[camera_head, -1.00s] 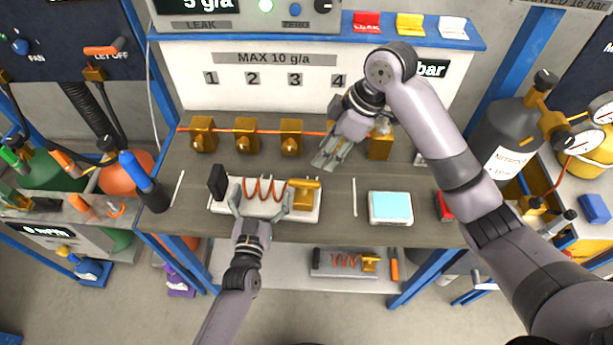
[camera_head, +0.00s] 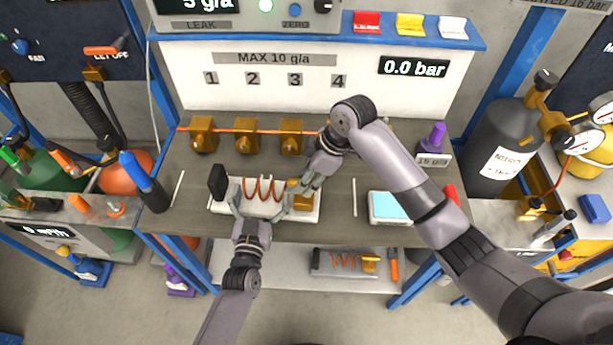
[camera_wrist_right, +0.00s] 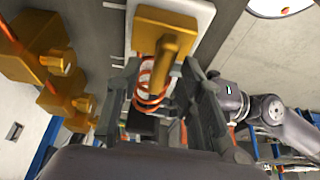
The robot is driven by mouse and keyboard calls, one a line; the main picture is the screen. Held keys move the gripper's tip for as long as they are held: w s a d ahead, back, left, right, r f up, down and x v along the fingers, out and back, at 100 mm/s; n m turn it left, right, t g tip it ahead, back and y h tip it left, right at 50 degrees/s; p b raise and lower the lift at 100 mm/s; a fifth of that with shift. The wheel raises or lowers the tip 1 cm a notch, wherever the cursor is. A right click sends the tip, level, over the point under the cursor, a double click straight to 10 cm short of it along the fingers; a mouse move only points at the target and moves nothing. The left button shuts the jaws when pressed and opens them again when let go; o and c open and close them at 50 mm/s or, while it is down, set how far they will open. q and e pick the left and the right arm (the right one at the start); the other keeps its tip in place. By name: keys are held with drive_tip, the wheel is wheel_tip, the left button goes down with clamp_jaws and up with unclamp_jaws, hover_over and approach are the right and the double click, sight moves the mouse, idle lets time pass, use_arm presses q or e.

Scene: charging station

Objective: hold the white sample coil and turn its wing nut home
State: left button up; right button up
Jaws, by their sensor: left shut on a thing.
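The white sample coil (camera_head: 226,209) lies on the bench, with an orange winding on a white base and a gold block at its right end. My left gripper (camera_head: 262,203) has its fingers on either side of the base and is shut on it. The gold wing nut (camera_head: 293,183) is on the block, partly hidden by my right gripper (camera_head: 302,192). In the right wrist view the wing nut (camera_wrist_right: 178,58) stands between the spread fingers of my right gripper (camera_wrist_right: 163,75), with gaps showing beside it. The white base (camera_wrist_right: 205,12) shows behind it.
Several gold valves (camera_head: 246,143) line the back of the bench on a copper pipe. A cyan-screened device (camera_head: 388,207) lies to the right, and a purple-topped piece (camera_head: 433,138) stands behind it. Another coil (camera_head: 345,261) lies on the lower shelf.

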clamp_jaws()
idle(0.3)
drive_tip(key=shift+m, duration=0.4)
drive_tip(key=m+t, duration=0.1)
drive_tip(key=m, duration=0.2)
drive_tip(key=shift+s+h, duration=0.1)
drive_tip(key=shift+h, duration=0.3)
drive_tip(key=m+t, duration=0.1)
drive_tip(key=m, duration=0.1)
drive_tip(key=m+h, duration=0.1)
drive_tip(key=m, duration=0.1)
drive_tip(key=shift+s+a+t, duration=0.1)
drive_tip(key=shift+t, duration=0.3)
drive_tip(key=m+h, duration=0.1)
drive_tip(key=m, duration=0.3)
drive_tip(key=shift+a+m+t, duration=0.1)
drive_tip(key=shift+m+t, duration=0.3)
drive_tip(key=shift+m+h, duration=0.8)
drive_tip(key=shift+m, duration=0.7)
